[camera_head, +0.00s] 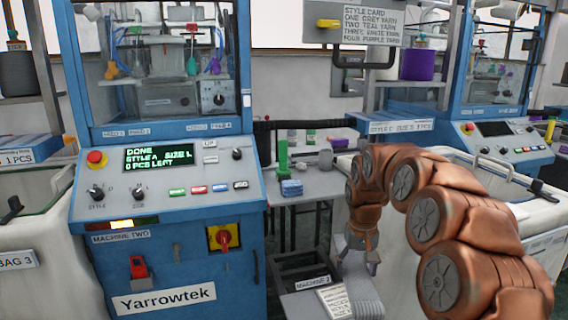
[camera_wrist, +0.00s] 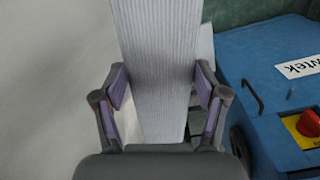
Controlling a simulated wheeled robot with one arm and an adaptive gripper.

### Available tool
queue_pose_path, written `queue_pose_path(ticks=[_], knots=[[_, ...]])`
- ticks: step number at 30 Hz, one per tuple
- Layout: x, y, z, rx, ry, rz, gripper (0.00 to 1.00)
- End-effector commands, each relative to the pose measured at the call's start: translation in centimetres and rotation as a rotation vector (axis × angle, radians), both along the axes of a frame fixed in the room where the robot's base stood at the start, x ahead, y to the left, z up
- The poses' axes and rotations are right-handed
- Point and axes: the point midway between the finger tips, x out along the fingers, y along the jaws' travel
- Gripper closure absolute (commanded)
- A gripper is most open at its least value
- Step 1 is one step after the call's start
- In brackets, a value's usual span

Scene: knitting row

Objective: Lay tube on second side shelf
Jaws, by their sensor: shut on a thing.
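My gripper (camera_head: 362,262) is low, to the right of the blue machine two. In the wrist view its fingers (camera_wrist: 160,105) are shut on a pale grey ribbed knitted tube (camera_wrist: 158,50), one finger at each side edge. In the head view the tube (camera_head: 364,292) shows as a grey ribbed piece below my gripper, and its lower end is cut off by the picture edge. A grey side shelf (camera_head: 312,190) stands behind, between the machines. I cannot tell whether it is the second side shelf.
The shelf holds a green upright piece (camera_head: 283,160), a blue block (camera_head: 291,188) and a grey cylinder (camera_head: 326,159). A dark open tray (camera_head: 300,262) and a printed card (camera_head: 336,300) are by the tube. The blue machine (camera_head: 165,240) is left; a white bin (camera_head: 405,270) is right.

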Motion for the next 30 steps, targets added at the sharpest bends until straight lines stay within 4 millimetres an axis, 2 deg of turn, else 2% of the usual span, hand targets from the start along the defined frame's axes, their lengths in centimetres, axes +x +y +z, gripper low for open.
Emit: queue_pose_path(ticks=[5,7,21,30], knots=[[0.0,0.0,-1.4,0.0,0.0,0.0,0.52],[0.0,0.0,-0.7,-0.001,0.001,0.001,0.52],[-0.2,0.2,1.0,-0.002,-0.001,0.007,0.52],[-0.6,0.3,3.5,-0.002,0.0,0.011,0.52]])
